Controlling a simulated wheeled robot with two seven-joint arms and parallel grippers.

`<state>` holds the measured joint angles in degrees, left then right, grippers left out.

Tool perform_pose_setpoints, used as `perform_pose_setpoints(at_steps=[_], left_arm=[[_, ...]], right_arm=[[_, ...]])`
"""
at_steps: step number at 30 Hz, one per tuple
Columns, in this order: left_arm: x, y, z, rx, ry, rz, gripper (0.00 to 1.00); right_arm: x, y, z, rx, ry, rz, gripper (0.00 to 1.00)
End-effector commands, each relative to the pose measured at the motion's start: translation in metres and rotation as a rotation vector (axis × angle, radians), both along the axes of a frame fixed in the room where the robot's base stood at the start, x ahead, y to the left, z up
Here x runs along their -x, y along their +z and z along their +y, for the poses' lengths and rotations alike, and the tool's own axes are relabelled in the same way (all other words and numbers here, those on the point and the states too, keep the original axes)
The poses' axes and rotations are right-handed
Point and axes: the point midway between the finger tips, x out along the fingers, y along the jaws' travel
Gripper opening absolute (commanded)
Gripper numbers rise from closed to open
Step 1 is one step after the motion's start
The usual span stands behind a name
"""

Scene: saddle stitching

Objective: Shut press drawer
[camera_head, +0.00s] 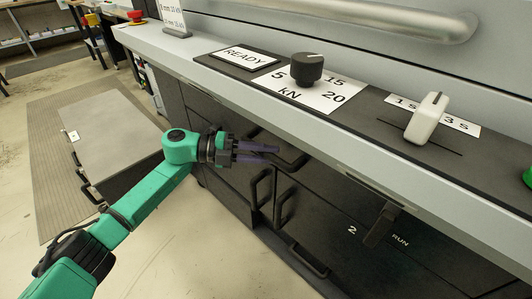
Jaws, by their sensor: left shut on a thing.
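The press's dark drawer and door fronts (310,225) run below the pale counter edge, with several black bar handles. My left gripper (268,153), on a green arm, reaches in from the left just under the counter. Its fingers are shut on a black drawer handle (293,162) near the top of the front. The fingers and the counter edge partly hide this handle and its drawer, so I cannot tell how far the drawer stands out. My right gripper is not in view.
The counter above holds a black knob (307,69), a white slider (427,118) and a READY plate (245,57). More handles (262,185) and a dark lever (382,223) stick out below. A grey-topped unit (105,130) stands at left; the floor between is clear.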

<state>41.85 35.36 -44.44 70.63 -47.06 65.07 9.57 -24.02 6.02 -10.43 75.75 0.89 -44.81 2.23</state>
Motion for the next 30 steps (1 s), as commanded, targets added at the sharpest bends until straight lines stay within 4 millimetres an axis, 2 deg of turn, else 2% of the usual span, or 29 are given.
perform_pose_setpoints(at_steps=[5, 6, 7, 8, 17, 20, 23, 30], left_arm=[[-0.003, 0.003, 0.000, 0.005, 0.010, -0.006, 0.00], [-0.003, 0.003, 0.000, 0.005, 0.010, -0.006, 0.43], [-0.003, 0.003, 0.000, 0.005, 0.010, -0.006, 0.54], [-0.003, 0.003, 0.000, 0.004, 0.009, -0.006, 0.57], [-0.001, 0.002, 0.001, 0.003, 0.005, -0.004, 0.57], [-0.001, 0.002, 0.011, 0.001, 0.006, -0.003, 0.57], [0.001, 0.005, 0.032, 0.000, 0.008, -0.003, 0.57], [0.006, 0.014, 0.103, -0.001, 0.009, -0.003, 0.57]], right_arm=[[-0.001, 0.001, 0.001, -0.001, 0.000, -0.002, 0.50], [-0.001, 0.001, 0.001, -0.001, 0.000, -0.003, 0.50], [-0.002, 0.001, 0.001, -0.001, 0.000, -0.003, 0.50], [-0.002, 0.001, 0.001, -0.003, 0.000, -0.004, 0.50], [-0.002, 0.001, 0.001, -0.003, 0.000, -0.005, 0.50], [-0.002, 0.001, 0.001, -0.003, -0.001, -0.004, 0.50], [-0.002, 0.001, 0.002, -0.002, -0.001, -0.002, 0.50], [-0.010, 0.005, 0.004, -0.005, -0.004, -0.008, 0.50]])
